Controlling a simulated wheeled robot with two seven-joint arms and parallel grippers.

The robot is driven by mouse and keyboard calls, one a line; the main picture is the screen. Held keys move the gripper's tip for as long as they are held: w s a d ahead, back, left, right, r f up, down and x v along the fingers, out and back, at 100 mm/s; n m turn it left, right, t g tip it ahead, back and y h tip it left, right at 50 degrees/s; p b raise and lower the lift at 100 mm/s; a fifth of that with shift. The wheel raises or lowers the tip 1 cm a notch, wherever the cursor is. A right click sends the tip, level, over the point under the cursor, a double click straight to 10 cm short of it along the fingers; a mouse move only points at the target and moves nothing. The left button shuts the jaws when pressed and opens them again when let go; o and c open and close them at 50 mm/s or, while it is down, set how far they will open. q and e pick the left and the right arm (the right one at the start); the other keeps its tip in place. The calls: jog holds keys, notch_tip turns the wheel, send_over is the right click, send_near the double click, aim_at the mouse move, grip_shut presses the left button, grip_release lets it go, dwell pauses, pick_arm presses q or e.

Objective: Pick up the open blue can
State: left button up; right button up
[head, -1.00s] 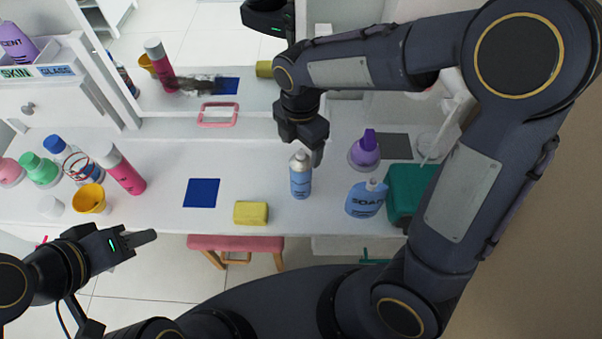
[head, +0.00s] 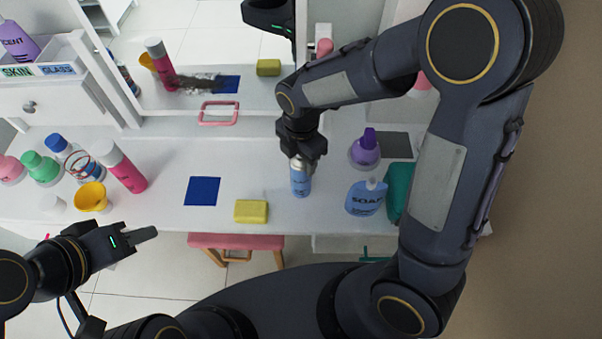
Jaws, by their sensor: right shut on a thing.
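The blue can (head: 300,182) stands upright on the white counter, right of the yellow sponge. Its silvery top is partly hidden by my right gripper. My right gripper (head: 302,160) comes down from above and is shut on the top of the blue can. My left gripper (head: 150,235) hangs at the lower left, in front of the counter edge, away from the can. I cannot tell how far its fingers are apart.
The yellow sponge (head: 251,211) and blue square (head: 203,191) lie left of the can. The soap bottle (head: 366,197), purple bottle (head: 365,149) and teal box (head: 399,188) are to its right. Pink can (head: 124,168), yellow cup (head: 91,197) and several bottles crowd the left. A mirror stands behind.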

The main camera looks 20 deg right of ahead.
jog(key=c, duration=0.5)
